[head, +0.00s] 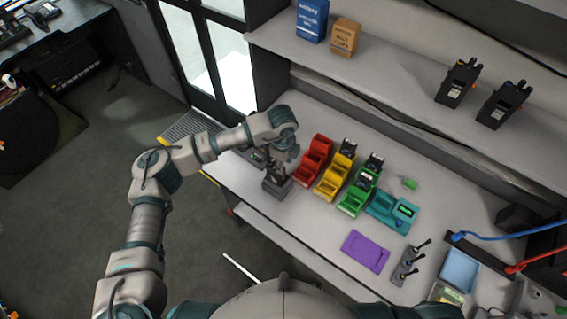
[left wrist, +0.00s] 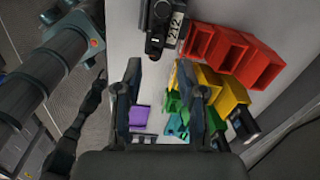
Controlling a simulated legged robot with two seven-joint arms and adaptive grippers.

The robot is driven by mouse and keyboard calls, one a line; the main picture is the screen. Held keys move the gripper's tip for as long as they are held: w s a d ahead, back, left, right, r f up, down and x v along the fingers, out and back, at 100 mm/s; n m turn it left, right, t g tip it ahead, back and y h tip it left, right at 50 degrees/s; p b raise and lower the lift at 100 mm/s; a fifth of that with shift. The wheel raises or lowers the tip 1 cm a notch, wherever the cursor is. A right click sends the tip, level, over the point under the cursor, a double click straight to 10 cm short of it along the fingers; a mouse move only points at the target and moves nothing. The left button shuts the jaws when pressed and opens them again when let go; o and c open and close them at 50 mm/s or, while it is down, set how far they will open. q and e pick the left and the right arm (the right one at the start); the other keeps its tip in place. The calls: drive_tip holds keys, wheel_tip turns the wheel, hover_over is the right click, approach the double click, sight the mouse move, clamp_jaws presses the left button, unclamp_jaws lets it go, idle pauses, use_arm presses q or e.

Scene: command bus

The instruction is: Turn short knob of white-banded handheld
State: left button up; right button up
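My left gripper (head: 286,152) reaches over the left end of the bench, above a dark handheld in a charger (head: 277,182). Another dark handheld (head: 258,157) lies or stands just behind it, partly hidden by the gripper. In the left wrist view, the left gripper (left wrist: 160,78) is open and empty, its two dark fingers apart. A black handheld (left wrist: 158,22) with a white, marked label (left wrist: 174,30) shows beyond the fingertips, apart from them and cut by the top edge. Its short knob cannot be made out. My right gripper is not in view.
Red (head: 313,160), yellow (head: 333,178) and green (head: 356,195) bins stand right of the gripper, some holding dark handhelds. Two handhelds (head: 458,83) (head: 505,104) stand on the shelf above.

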use_arm(q)
drive_tip(key=shift+a+f, duration=0.4)
drive_tip(key=shift+f, duration=0.2)
drive_tip(key=shift+a, duration=0.75)
drive_tip(key=c, duration=0.4)
drive_tip(key=shift+d, duration=0.1)
clamp_jaws()
drive_tip(key=shift+d, duration=0.65)
drive_tip(key=shift+o, duration=2)
unclamp_jaws()
drive_tip(key=shift+a, duration=0.2)
drive_tip(key=shift+a+r, duration=0.15)
wheel_tip(320, 180, up, 12)
drive_tip(key=shift+f, duration=0.25)
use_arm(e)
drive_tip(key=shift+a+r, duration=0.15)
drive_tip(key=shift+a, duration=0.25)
